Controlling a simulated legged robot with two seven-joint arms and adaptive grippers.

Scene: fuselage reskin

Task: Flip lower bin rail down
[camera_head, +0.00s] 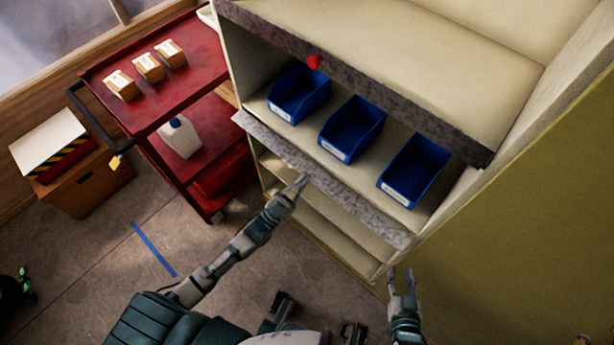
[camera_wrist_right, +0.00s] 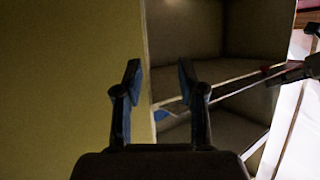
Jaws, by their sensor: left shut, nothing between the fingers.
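The lower bin rail (camera_head: 345,192) is a grey mottled strip along the front edge of the shelf holding three blue bins: left (camera_head: 299,93), middle (camera_head: 352,129) and right (camera_head: 415,169). It appears to slope outward and down from the shelf edge. My left gripper (camera_head: 301,181) is shut and empty, its tip at the rail's outer edge; I cannot tell whether they touch. My right gripper (camera_head: 402,274) is open and empty, below the rail's right end beside the cabinet corner. Its two spread fingers also show in the right wrist view (camera_wrist_right: 160,85).
The cabinet's yellow-green side panel (camera_head: 530,230) stands right of my right gripper. A red cart (camera_head: 205,62) with small boxes is at left. Floor between the cart and me is open.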

